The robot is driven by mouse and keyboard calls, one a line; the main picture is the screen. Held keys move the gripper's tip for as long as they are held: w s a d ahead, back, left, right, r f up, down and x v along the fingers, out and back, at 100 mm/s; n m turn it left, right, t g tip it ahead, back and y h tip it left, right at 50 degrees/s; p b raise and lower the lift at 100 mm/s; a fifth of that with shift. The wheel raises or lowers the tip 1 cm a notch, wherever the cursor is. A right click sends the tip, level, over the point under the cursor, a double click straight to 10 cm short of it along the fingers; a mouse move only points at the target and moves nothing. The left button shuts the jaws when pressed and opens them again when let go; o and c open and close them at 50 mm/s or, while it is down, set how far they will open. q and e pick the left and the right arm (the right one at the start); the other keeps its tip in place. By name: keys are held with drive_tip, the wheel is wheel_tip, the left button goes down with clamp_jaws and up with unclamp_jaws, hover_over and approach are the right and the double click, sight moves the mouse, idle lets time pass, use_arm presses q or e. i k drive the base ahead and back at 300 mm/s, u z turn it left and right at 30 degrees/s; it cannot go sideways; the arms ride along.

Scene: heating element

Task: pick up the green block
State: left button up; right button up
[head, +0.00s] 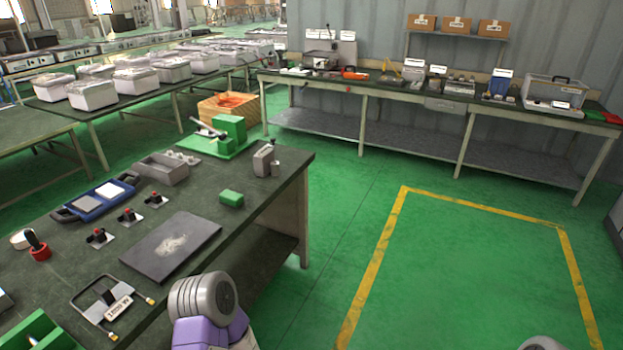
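A small green block (231,198) lies on the dark workbench (180,203), near its right edge. It stands apart from the things around it, and nothing covers it. Neither gripper is in view. Only a grey and purple part of one of my arms shows at the bottom, in front of the bench edge. A small grey rounded part, likely mine, shows at the bottom right.
A dark plate (172,246) lies in front of the block. A grey device (265,160) stands behind it to the right. A green fixture (228,134), a grey tray (162,168) and a blue-framed item (94,201) are farther away. Open green floor lies right of the bench.

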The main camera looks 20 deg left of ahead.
sight(234, 200)
drive_tip(key=z, duration=0.25)
drive_tip(key=i, duration=1.7)
drive_tip(key=u, duration=0.55)
